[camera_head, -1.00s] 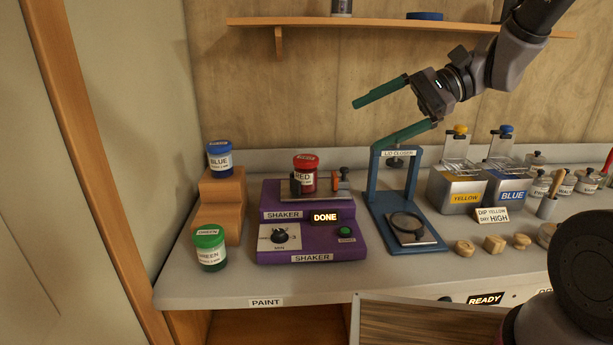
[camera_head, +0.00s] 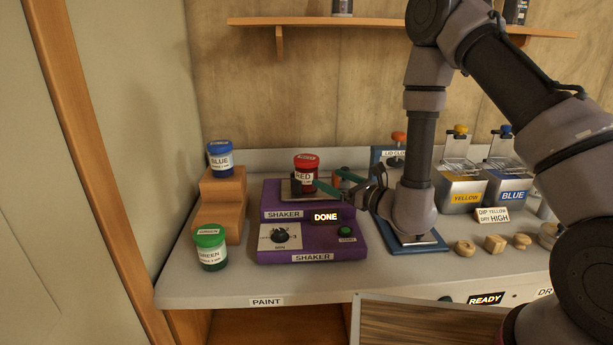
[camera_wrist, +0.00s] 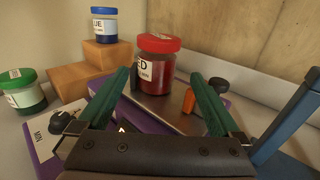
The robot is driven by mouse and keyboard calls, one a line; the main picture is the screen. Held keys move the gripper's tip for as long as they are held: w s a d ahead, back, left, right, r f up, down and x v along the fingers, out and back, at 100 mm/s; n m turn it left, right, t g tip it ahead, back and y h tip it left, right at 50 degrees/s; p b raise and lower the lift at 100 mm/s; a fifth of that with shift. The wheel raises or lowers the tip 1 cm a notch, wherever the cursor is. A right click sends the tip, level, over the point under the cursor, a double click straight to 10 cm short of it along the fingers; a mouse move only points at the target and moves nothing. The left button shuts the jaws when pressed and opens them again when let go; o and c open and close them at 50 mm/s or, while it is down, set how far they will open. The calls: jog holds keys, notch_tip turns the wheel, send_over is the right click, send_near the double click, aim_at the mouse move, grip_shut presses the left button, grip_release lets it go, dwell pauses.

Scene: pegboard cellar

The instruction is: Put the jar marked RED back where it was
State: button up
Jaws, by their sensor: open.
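The jar marked RED (camera_head: 306,172), with a red lid, stands upright on the metal plate of the purple shaker (camera_head: 312,240), whose display reads DONE. It also shows in the wrist view (camera_wrist: 157,66). My gripper (camera_head: 328,180) is open with green fingers, just right of the jar in the head view. In the wrist view the jar is ahead of the spread fingers (camera_wrist: 165,95), roughly between their lines; I cannot tell whether any finger touches it. A wooden stepped stand (camera_head: 222,205) left of the shaker holds the BLUE jar (camera_head: 220,158) on its top step. The GREEN jar (camera_head: 210,248) stands at its front.
The blue lid closer (camera_head: 382,157) is partly hidden behind my arm, right of the shaker. YELLOW (camera_head: 461,192) and BLUE (camera_head: 511,194) tins stand farther right. An orange-tipped clamp (camera_wrist: 188,100) is beside the jar. A middle step of the stand looks bare.

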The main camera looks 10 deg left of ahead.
aim_at(307, 167)
jog(key=x, duration=0.9)
jog(key=shift+a, duration=0.35)
grip_shut()
jog(key=shift+r, duration=0.15)
